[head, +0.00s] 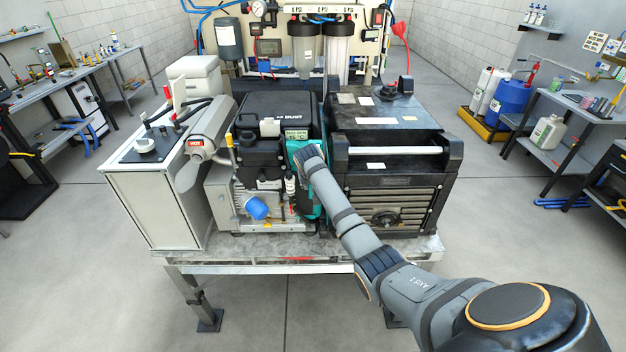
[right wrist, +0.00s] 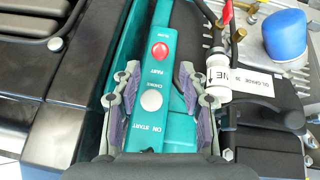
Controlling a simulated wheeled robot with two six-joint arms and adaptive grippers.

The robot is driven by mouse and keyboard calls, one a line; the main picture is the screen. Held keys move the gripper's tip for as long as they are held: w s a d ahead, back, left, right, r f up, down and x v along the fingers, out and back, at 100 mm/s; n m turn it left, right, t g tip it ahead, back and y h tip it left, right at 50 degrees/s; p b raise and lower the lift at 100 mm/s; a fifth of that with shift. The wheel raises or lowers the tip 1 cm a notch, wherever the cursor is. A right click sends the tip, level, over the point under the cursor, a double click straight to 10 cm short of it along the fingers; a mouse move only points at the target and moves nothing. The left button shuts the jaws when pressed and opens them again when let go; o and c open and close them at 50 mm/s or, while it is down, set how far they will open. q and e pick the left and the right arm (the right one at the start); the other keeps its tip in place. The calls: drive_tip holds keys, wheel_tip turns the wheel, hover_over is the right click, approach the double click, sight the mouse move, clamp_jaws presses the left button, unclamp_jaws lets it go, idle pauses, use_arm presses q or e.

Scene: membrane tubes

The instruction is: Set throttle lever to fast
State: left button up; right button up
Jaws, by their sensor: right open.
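The throttle lever is a red round knob (right wrist: 159,50) on a teal panel (right wrist: 153,112). It sits between upside-down words that read like SLOW and FAST. A grey knob (right wrist: 152,100) sits lower on the panel, by small lettering like CHOKE and ON START. My right gripper (right wrist: 158,76) is open, its fingers on either side of the panel. The grey knob lies between the fingers, and the red knob is just beyond the fingertips. In the head view my right arm reaches the teal part (head: 298,152) and hides the knobs. My left gripper is not seen.
A blue cap (right wrist: 285,34) and a white-labelled cylinder (right wrist: 218,68) with a red-tipped valve stand right of the panel in the wrist view. A black housing (right wrist: 50,70) lies left. In the head view a large black unit (head: 390,150) stands right of the engine.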

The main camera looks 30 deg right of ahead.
drive_tip(key=v, duration=0.6)
drive_tip(key=shift+s+r, duration=0.15)
drive_tip(key=shift+s, duration=0.05)
drive_tip(key=shift+a, duration=0.1)
drive_tip(key=s+a+f+n+g+y+b, duration=0.15)
drive_tip(key=s+f, duration=0.35)
drive_tip(key=f, duration=0.9)
drive_tip(key=s+a+f+n+b, duration=0.1)
drive_tip(key=s+f+b, duration=0.3)
drive_tip(key=f, duration=0.9)
drive_tip(key=s+a+f+n+b, duration=0.15)
drive_tip(key=s+f, duration=0.45)
drive_tip(key=f, duration=0.8)
drive_tip(key=s+a+f+g+y+b, duration=0.1)
drive_tip(key=s+a+f+b, duration=0.15)
drive_tip(key=s+f, duration=1.3)
drive_tip(key=s+a+f, duration=0.1)
drive_tip(key=s+f, duration=0.2)
drive_tip(key=s, duration=0.4)
drive_tip(key=s+a+f+n+g+b, duration=0.1)
drive_tip(key=s+f, duration=0.2)
drive_tip(key=s, duration=0.5)
drive_tip(key=s+a+f+b, duration=0.1)
drive_tip(key=s+a+f, duration=0.1)
drive_tip(key=s, duration=0.6)
drive_tip(key=shift+s+f+y, duration=0.15)
drive_tip(key=shift+f+y, duration=0.3)
drive_tip(key=shift+f, duration=0.15)
drive_tip(key=shift+c, duration=0.6)
